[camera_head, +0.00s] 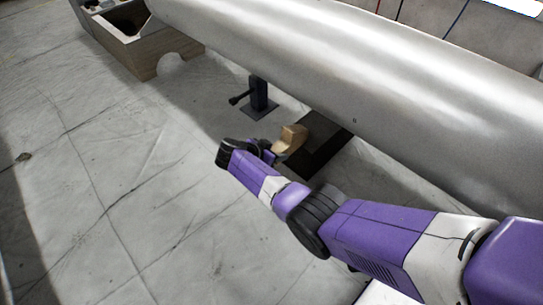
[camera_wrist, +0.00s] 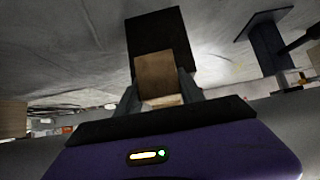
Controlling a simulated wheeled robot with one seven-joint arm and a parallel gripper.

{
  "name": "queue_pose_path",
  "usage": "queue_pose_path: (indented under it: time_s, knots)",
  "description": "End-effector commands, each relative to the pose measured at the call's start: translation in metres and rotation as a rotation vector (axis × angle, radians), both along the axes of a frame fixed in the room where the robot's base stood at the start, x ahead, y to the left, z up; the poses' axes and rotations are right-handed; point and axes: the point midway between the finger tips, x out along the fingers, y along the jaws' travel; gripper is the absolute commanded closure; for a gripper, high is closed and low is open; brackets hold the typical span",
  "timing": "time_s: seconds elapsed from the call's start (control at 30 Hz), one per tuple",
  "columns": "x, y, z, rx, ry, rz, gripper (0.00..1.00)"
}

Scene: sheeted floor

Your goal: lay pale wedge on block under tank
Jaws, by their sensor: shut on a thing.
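The pale wedge (camera_head: 291,138) is a light tan wooden piece. It also shows in the wrist view (camera_wrist: 158,72), between the two fingers. My gripper (camera_head: 272,149) is shut on it; in the wrist view the fingers of my gripper (camera_wrist: 159,88) press on its left and right sides. The dark block (camera_head: 326,140) lies on the floor beneath the tank (camera_head: 350,60), a long grey metal cylinder. In the head view the wedge overlaps the block's left end. In the wrist view the block (camera_wrist: 157,28) shows behind the wedge. I cannot tell whether they touch.
A dark jack-like stand (camera_head: 259,95) with a side lever is on the floor left of the block; it also shows in the wrist view (camera_wrist: 268,45). A wooden cradle (camera_head: 140,52) stands at the tank's far left end. The sheeted floor (camera_head: 110,150) at left is mostly clear.

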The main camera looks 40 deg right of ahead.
Motion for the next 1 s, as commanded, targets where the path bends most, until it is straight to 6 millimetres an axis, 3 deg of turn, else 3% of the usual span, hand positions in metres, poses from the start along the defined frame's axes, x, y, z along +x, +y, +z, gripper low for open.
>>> queue_pose_path:
  time_s: [1.0]
  knots:
    - [0.004,-0.093,-0.001,-0.002,0.000,-0.001,1.00]
